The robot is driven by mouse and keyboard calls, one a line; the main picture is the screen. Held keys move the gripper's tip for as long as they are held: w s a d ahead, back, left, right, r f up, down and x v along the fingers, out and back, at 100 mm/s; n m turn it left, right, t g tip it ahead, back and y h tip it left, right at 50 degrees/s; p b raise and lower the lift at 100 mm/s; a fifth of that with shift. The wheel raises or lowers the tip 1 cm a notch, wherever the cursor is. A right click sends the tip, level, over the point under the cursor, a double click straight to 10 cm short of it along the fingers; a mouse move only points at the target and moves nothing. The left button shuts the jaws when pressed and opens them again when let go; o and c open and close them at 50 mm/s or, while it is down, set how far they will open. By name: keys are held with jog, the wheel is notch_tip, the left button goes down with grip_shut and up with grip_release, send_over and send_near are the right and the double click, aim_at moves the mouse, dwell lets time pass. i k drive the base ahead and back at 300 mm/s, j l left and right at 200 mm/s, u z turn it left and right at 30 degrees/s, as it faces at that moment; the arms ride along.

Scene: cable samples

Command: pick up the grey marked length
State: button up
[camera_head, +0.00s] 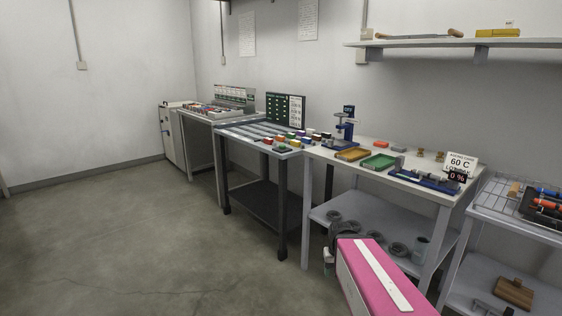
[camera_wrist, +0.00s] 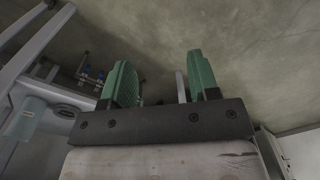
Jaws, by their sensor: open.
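My gripper (camera_wrist: 162,78) shows in the wrist view with its two green fingers apart and nothing held between them. Concrete floor and dark furniture parts show beyond the fingers. I cannot pick out the grey marked length for certain. A small grey piece (camera_head: 398,149) lies on the white bench (camera_head: 400,172) in the head view, behind the green tray (camera_head: 378,162), but it is too small to show any marking. Several small coloured pieces (camera_head: 290,138) lie on the dark-legged table to the left of that bench.
A wire rack (camera_head: 492,198) stands at right. The floor (camera_head: 130,240) at left is clear.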

aim_at(429, 176)
jog(key=z, duration=1)
